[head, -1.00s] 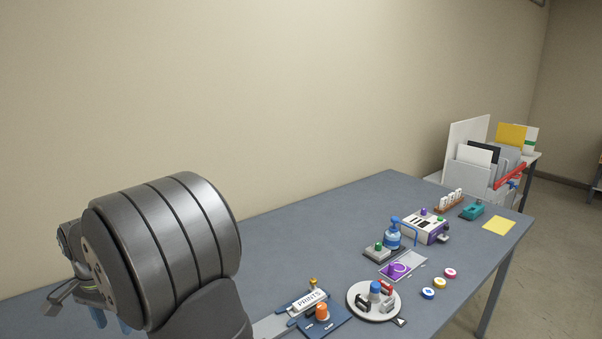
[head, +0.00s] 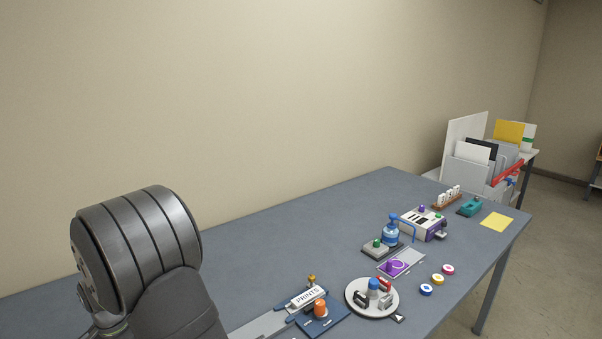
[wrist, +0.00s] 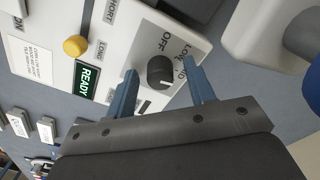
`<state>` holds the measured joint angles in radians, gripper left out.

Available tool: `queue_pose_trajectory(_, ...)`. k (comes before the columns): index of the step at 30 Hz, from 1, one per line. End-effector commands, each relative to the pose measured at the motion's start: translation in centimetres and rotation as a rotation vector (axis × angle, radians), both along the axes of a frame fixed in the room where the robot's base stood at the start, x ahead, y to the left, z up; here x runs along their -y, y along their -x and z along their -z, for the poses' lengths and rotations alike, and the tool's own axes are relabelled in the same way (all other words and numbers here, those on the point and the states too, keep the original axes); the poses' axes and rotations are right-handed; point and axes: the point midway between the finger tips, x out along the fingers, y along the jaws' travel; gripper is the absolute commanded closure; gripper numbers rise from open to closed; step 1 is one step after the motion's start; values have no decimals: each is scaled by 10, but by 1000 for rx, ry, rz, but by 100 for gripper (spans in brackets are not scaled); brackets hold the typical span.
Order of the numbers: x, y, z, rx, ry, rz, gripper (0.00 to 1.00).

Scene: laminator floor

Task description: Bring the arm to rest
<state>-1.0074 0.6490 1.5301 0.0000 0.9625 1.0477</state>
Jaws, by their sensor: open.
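My gripper (wrist: 159,70) is open and empty in the wrist view, its two blue fingers spread apart. A black round knob (wrist: 161,72) on a white panel (wrist: 140,50) appears between the fingertips; I cannot tell whether they touch it. In the head view my dark arm fills the lower left, and the gripper's fingers are hidden.
The blue-grey table (head: 290,220) is bare along its back middle. A file rack (head: 468,175) is beyond.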

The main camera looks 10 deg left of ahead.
Motion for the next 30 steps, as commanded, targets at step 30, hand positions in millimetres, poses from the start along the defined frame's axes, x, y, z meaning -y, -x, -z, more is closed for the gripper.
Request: queue_pose_trajectory(30, -1, -1, -139, 3, -5, 0, 51)
